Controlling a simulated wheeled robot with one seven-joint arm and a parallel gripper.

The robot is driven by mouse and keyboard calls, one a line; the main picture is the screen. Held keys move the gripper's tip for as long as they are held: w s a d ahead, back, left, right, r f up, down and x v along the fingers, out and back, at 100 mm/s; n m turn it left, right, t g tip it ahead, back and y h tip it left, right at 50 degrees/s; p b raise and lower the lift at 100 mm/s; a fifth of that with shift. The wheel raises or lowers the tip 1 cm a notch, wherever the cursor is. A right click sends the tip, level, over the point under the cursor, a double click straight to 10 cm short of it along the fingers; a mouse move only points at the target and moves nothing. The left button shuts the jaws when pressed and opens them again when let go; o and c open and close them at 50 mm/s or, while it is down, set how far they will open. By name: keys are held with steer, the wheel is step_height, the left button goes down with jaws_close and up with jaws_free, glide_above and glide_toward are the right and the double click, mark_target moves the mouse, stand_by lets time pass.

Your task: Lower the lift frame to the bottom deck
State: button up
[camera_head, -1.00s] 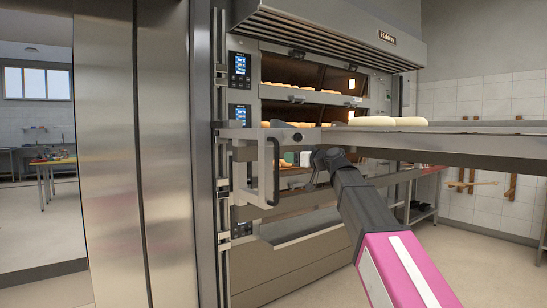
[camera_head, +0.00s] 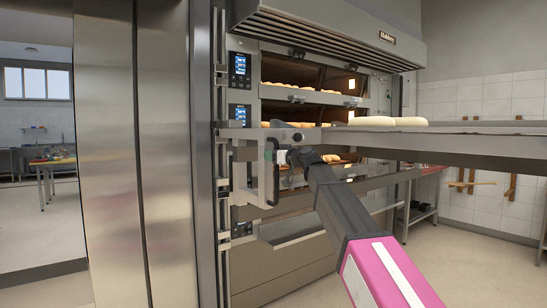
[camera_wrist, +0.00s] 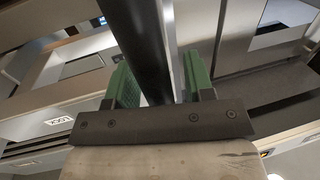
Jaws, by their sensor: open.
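The lift frame (camera_head: 470,147) stands raised at the height of the upper decks, with pale dough pieces (camera_head: 388,121) on top. Its black vertical handle (camera_head: 276,188) hangs at the frame's left end, below the beam. My gripper (camera_head: 280,157) is at the handle's upper half. In the wrist view, my gripper's green pads (camera_wrist: 158,78) stand on either side of the dark handle bar (camera_wrist: 143,35). The jaws are open around the bar, with a gap visible on the right. The bottom deck (camera_head: 300,228) lies well below the frame, partly hidden by my arm.
The deck oven, with a control panel (camera_head: 240,63) and lit upper decks, stands behind the frame. Steel wall panels (camera_head: 150,150) rise on the left. A steel side table (camera_head: 425,200) stands at the right. The floor at the lower right is clear.

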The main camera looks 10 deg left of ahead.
jaws_close()
step_height(320, 180, down, 64)
steer(key=shift+f, duration=0.15)
steer(key=shift+f, duration=0.1)
stand_by(0.3)
jaws_free()
steer(key=v, duration=1)
steer(key=shift+s+d, duration=0.2)
steer(key=shift+d, duration=0.15)
